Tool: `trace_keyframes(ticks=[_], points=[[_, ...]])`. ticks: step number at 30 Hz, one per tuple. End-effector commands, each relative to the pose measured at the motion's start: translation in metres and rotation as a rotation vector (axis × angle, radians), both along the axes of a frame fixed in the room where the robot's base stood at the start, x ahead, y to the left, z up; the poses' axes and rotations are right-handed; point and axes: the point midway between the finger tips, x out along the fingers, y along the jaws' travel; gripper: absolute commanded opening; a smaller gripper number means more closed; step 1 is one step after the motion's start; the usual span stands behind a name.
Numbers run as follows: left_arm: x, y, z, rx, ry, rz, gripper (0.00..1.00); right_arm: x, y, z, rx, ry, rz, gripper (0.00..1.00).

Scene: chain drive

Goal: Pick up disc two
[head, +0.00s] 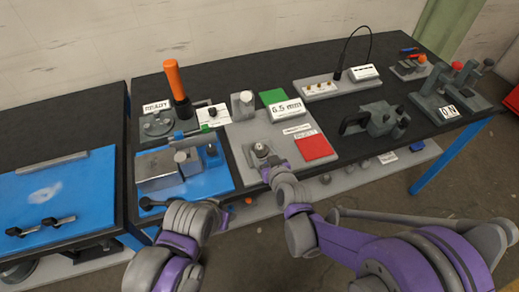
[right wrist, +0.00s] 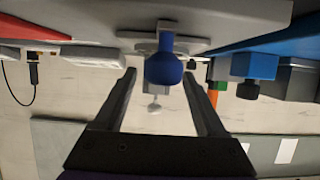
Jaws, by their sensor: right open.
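No part is readably marked as disc two, so I cannot tell which one it is. A small round metal piece (head: 261,150) sits on a raised mount on the grey plate (head: 239,142). My right gripper (head: 266,167) is just in front of it, partly hidden by its own wrist. In the right wrist view its two fingers (right wrist: 158,75) are apart with nothing clamped. A blue rounded knob (right wrist: 166,68) shows between them, on a pale mount. My left arm shows at the lower left, but its gripper cannot be made out.
The plate also carries a green square (head: 273,97), a red square (head: 313,147) and a "6.5 mm" label (head: 286,109). A blue tray (head: 212,185) with a metal block stands left. A dark clamp-like device (head: 375,119) stands right. An orange-handled tool (head: 177,82) rises behind.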

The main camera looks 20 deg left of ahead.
Motion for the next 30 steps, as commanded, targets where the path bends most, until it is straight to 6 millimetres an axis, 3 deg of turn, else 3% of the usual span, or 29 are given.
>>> trace_keyframes(ticks=[6, 16, 27, 28, 30], points=[[0.002, 0.0, 0.005, 0.0, -0.004, 0.0, 0.5, 0.022, 0.015, -0.01, 0.001, -0.001, 0.0, 0.73], [0.002, 0.0, 0.005, 0.0, -0.004, 0.0, 0.5, 0.025, 0.018, -0.013, 0.0, 0.0, 0.0, 0.71], [0.002, 0.0, 0.005, 0.0, -0.004, 0.0, 0.5, 0.025, 0.018, -0.013, 0.0, 0.0, 0.0, 0.05], [0.002, 0.0, 0.005, 0.0, -0.004, 0.0, 0.5, 0.025, 0.018, -0.013, 0.0, 0.0, -0.001, 0.0], [0.002, 0.0, 0.005, 0.0, -0.004, 0.0, 0.5, 0.025, 0.018, -0.013, 0.0, 0.0, -0.001, 0.0]])
